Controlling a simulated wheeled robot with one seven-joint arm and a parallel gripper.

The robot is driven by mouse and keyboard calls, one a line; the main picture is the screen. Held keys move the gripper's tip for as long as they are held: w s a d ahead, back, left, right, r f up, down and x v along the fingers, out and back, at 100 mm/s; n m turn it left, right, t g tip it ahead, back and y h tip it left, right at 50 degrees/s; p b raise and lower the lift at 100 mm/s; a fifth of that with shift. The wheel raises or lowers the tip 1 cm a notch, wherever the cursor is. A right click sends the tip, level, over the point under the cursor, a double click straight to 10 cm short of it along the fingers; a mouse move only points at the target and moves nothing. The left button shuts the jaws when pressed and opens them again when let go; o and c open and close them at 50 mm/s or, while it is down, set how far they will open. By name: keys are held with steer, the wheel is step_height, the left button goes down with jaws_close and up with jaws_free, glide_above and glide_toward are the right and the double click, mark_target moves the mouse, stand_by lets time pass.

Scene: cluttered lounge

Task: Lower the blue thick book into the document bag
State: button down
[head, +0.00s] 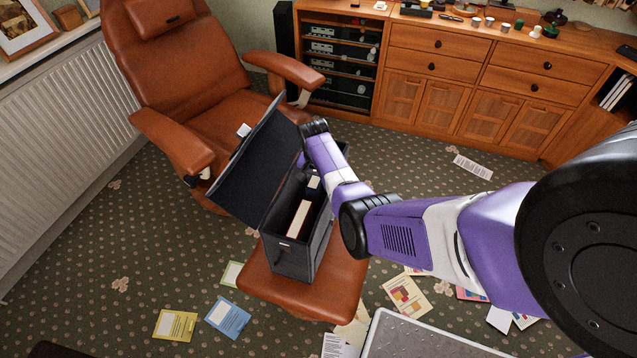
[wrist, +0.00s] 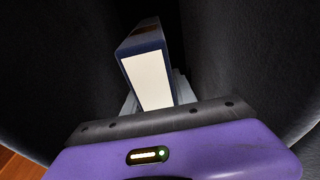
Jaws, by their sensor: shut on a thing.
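The dark grey document bag (head: 290,259) stands open on a brown leather footstool, its lid tipped back to the left. My arm reaches down into its far part, and my gripper is mostly hidden there in the head view. In the wrist view my gripper (wrist: 156,100) is shut on the blue thick book (wrist: 138,45), which has a cream panel facing the camera. Dark bag walls rise on both sides of the book. The book's lower end is hidden, so I cannot tell if it touches the bottom.
A cream and brown item (head: 299,218) stands in the bag's near part. The footstool (head: 300,298) is in front of a leather armchair (head: 190,75). Papers and folders (head: 228,317) lie on the carpet. A wooden cabinet (head: 470,75) lines the back wall.

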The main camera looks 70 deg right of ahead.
steer(key=shift+f+b, duration=0.55)
steer(key=shift+f, duration=0.05)
steer(key=c, duration=0.9)
jaws_free()
steer(key=shift+a+r+p, duration=0.2)
steer(key=shift+r+p, duration=0.15)
steer(key=shift+r, duration=0.95)
steer(key=shift+a+r+p, duration=0.2)
steer(key=shift+r+p, duration=0.2)
steer(key=shift+r, duration=0.85)
steer(key=shift+a+r+p, duration=0.2)
steer(key=shift+r+p, duration=0.15)
steer(key=shift+r, duration=0.95)
